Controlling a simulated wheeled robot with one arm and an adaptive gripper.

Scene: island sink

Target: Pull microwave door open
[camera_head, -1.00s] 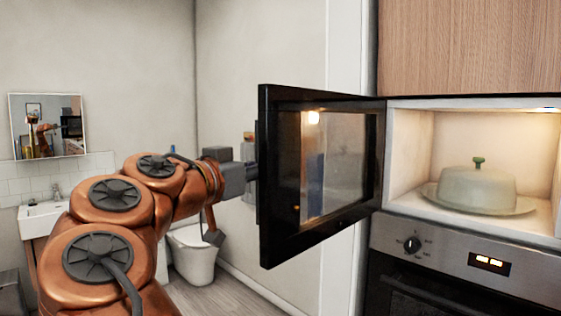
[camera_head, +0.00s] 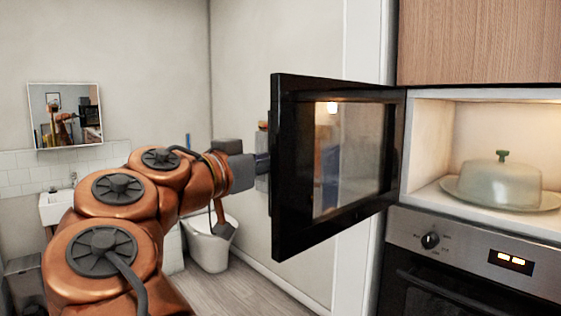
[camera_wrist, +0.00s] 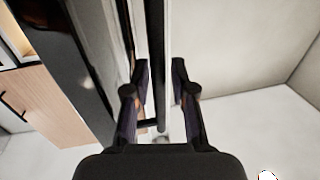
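The microwave door (camera_head: 282,165) has a black frame and a glass pane and stands wide open, hinged at its right edge beside the lit microwave cavity (camera_head: 425,150). My gripper (camera_head: 258,162) is at the door's outer face near its free edge, partly hidden behind the door edge. In the wrist view my gripper (camera_wrist: 160,75) has one finger on each side of the dark bar handle (camera_wrist: 157,40). The fingers are drawn close around the bar; a narrow gap seems to show on the right side. The door also shows in the wrist view (camera_wrist: 75,60).
A pale green domed dish (camera_head: 498,185) sits on a plate inside the cavity. Below is an oven (camera_head: 470,262) with a knob and lit display. A toilet (camera_head: 210,245) and a sink (camera_head: 55,207) stand at the back left. Floor shows left of the door.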

